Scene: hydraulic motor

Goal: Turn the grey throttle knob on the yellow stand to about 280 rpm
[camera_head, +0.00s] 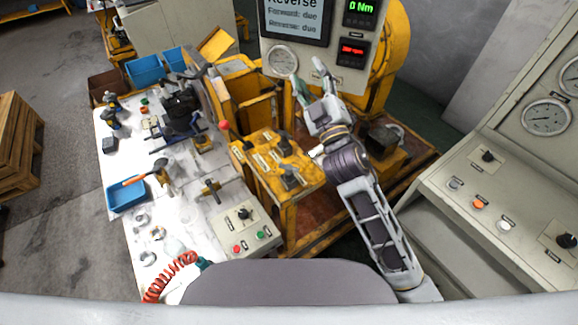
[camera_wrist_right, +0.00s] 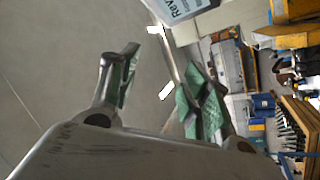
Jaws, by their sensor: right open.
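The yellow stand (camera_head: 309,181) is in the middle of the head view, with small labels and several controls on its sloped top. A grey knob-like control (camera_head: 291,179) sits near its front edge; I cannot tell for certain that it is the throttle knob. My right gripper (camera_head: 308,78) is open and empty, raised beyond the stand and in front of the display panel, apart from the knob. In the wrist view the right gripper (camera_wrist_right: 160,78) shows two spread fingers with green pads and nothing between them. My left gripper is not in view.
The display panel (camera_head: 336,72) shows "Reverse", a green "0 Nm" and a red readout too small to read. A white workbench (camera_head: 182,213) with tools and blue bins stands left. A grey console (camera_head: 467,227) with knobs and gauges stands right. A red-tipped lever (camera_head: 225,126) rises beside the stand.

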